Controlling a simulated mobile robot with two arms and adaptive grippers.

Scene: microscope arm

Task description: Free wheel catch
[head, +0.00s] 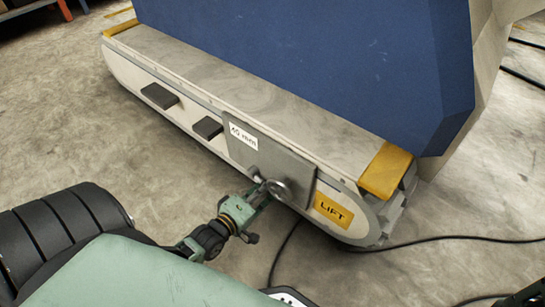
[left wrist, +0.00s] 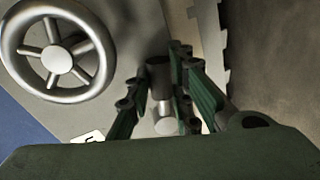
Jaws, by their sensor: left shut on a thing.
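The silver handwheel (head: 280,189) with spokes sits on a grey plate (head: 272,160) on the side of the light-coloured machine base. It also shows at the upper left of the left wrist view (left wrist: 58,60). My left gripper (head: 262,188) reaches in from the lower left, just left of the wheel. In the left wrist view, its green fingers (left wrist: 158,100) are shut on a small metal catch knob (left wrist: 163,108) beside the wheel, apart from the rim. The fingers partly hide the knob, so its exact position cannot be told.
A yellow LIFT label (head: 333,209) is right of the wheel, and a white millimetre label (head: 243,136) is above left. Two dark blocks (head: 160,96) stick out from the base side. A black cable (head: 440,239) runs over the floor. Concrete floor (head: 70,130) lies open at left.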

